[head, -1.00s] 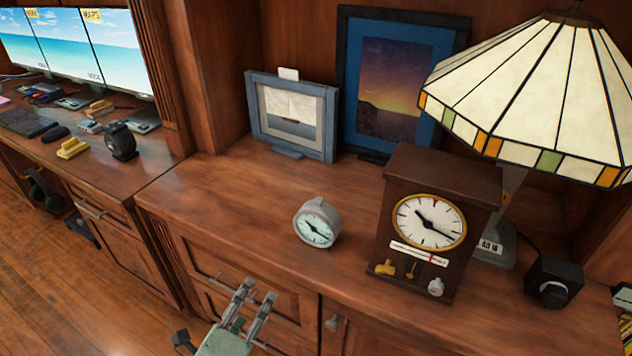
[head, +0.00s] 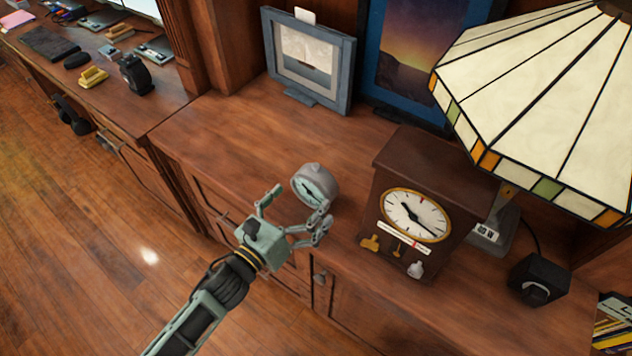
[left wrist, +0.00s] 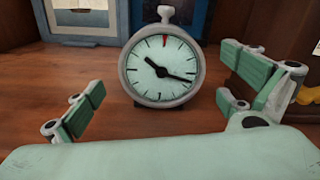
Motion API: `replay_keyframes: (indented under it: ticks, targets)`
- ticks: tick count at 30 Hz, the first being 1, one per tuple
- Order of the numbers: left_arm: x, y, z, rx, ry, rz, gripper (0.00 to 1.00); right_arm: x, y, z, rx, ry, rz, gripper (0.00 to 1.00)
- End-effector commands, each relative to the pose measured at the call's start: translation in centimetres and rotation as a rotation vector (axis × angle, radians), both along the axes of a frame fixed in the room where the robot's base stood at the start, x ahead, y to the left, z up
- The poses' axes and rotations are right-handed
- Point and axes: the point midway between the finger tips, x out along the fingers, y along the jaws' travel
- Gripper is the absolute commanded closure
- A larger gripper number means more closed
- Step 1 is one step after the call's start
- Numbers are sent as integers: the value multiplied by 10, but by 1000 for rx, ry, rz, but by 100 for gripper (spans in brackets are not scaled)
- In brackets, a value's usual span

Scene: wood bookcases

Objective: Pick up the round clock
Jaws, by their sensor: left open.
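The round clock (head: 315,186) is small and grey with a pale green dial, and it stands upright on the wooden counter. My left gripper (head: 294,212) is open in front of it, at the counter's front edge. In the left wrist view the clock (left wrist: 161,68) is straight ahead, between the two spread fingers (left wrist: 158,112) and a little beyond them. The fingers look clear of the clock in that view. In the head view the right-hand finger overlaps the clock's lower edge, and I cannot tell whether it touches. My right gripper is not in view.
A dark wooden box clock (head: 415,205) stands close to the right of the round clock. A lamp with a wide glass shade (head: 545,100) overhangs behind it. A grey picture frame (head: 308,62) stands at the back. The counter (head: 225,130) left of the clock is bare.

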Motion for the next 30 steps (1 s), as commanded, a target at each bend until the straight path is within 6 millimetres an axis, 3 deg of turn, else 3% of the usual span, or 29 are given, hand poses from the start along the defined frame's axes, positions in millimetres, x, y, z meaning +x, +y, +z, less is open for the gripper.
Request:
replay_keyframes:
  ticks: [2,6,15,30]
  targets:
    - [12,-8,8,-2,-3,0,1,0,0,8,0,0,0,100]
    - [26,-19,5,-2,0,-1,1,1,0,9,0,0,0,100]
    - [30,-22,4,0,0,0,1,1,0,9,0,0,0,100]
    - [30,-22,4,-1,1,0,44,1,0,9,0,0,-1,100]
